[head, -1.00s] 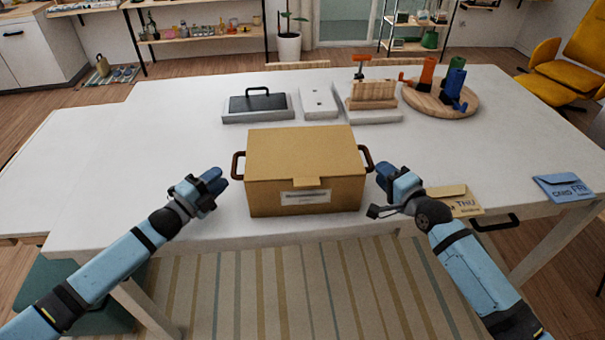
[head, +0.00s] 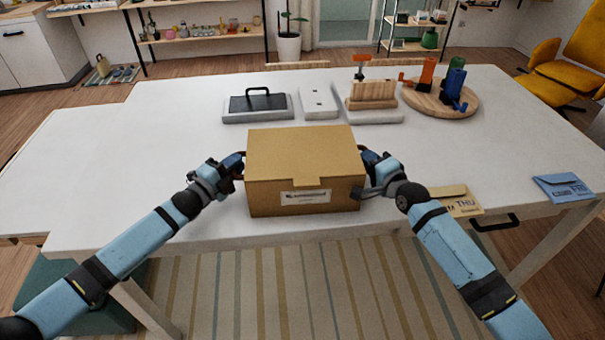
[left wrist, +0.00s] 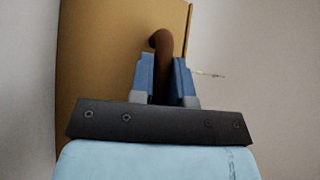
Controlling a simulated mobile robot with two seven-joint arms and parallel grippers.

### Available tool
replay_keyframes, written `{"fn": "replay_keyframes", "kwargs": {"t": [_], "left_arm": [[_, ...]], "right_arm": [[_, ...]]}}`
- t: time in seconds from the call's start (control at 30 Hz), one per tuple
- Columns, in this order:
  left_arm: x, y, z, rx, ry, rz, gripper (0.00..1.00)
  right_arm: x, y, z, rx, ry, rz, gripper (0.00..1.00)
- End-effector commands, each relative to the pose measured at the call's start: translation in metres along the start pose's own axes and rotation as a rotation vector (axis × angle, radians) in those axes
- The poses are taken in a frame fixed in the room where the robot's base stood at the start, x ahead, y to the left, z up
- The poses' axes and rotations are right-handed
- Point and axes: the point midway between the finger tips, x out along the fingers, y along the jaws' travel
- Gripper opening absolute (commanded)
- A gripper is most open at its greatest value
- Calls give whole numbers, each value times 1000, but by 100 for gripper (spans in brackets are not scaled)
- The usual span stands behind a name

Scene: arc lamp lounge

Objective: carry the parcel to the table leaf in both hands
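The parcel (head: 304,160), a tan cardboard box with a white label and dark side handles, stands upright near the table's front edge. My left gripper (head: 238,163) is at its left handle. In the left wrist view the brown handle (left wrist: 163,45) fills the gap between the blue fingertips (left wrist: 164,78), which look closed on it. My right gripper (head: 367,160) is at the right handle, which is mostly hidden by the fingers; whether they are closed does not show. The white table leaf (head: 62,165) adjoins the table's left side.
On the white table (head: 170,130), a dark-handled tray (head: 257,104), a white block (head: 319,103), a wooden rack (head: 371,95) and a round board (head: 425,100) with coloured pieces stand behind the parcel. Envelopes (head: 453,200) (head: 563,187) lie at right. The table left of the parcel and the leaf are clear.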

Motion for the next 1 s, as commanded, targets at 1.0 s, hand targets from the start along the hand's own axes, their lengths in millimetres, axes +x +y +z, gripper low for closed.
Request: {"fn": "replay_keyframes", "kwargs": {"t": [1.0], "left_arm": [[6,-52,-6,-1,-1,-2,0]], "right_arm": [[-4,-51,-11,-4,2,-2,0]]}}
